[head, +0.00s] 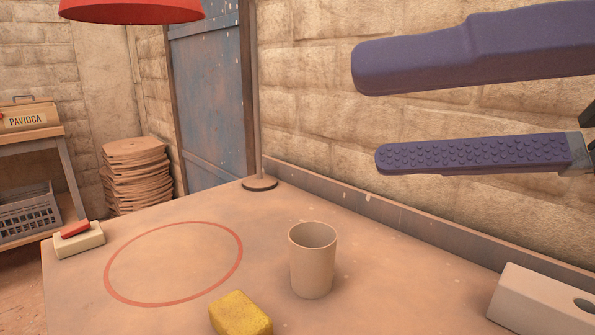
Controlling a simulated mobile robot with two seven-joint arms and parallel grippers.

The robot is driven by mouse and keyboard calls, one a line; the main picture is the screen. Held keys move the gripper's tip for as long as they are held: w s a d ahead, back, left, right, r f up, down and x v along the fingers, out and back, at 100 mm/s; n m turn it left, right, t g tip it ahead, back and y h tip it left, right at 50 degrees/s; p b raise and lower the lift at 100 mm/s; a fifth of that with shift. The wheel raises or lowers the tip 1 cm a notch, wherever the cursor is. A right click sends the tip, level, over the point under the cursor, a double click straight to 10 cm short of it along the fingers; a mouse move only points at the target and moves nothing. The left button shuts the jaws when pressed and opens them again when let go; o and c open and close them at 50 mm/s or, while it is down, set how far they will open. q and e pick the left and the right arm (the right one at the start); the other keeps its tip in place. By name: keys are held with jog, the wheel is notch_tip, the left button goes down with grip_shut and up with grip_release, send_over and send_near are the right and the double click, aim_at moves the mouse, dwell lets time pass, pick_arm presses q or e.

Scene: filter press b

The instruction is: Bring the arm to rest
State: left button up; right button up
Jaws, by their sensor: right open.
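My right gripper (372,124) comes in from the right edge, high above the table. Its two purple fingers are wide apart, with nothing between them, and the lower one has a studded pad. A beige cup (312,262) stands upright on the table (200,215), below and left of the fingers and apart from them. A yellow sponge-like block (241,314) lies on the table at the front, left of the cup. My left gripper is not in this view.
A red ring (238,268) is marked on the table and is empty. A pale block with a red top (80,238) sits at the left edge. A white box with a hole (545,300) is at the right.

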jog(key=w+d+r+m+t+y+p, duration=0.25)
jog(key=r+m+t+p, duration=0.25)
jog(key=r+m+t, duration=0.7)
jog(key=w+d+r+m+t+h+p, duration=0.2)
jog(key=d+m+h, duration=0.2)
jog(key=m+h, duration=0.25)
jog(key=w+d+r+m+t+h+p, duration=0.2)
jog(key=w+d+m+h, duration=0.1)
jog(key=d+m+h, duration=0.3)
jog(key=s+d+f+m+g+h+p, duration=0.2)
jog(key=s+f+m+g+h+p, duration=0.15)
jog(key=f+m+g, duration=0.2)
jog(key=s+d+f+m+g+h+p, duration=0.2)
jog(key=f+m+g+h+p, duration=0.15)
jog(key=f+m, duration=0.35)
jog(key=s+a+f+m+g+y+p, duration=0.1)
jog(key=s+a+f+g+p, duration=0.15)
jog(key=s+g, duration=0.35)
jog(key=s+a+f+m+g+y+p, duration=0.1)
jog(key=s+a+f+m+g, duration=0.2)
jog(key=s, duration=0.5)
pick_arm(q)
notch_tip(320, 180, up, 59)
jog(key=p, duration=3.7)
pick_arm(e)
notch_tip(320, 180, up, 36)
jog(key=n, duration=0.1)
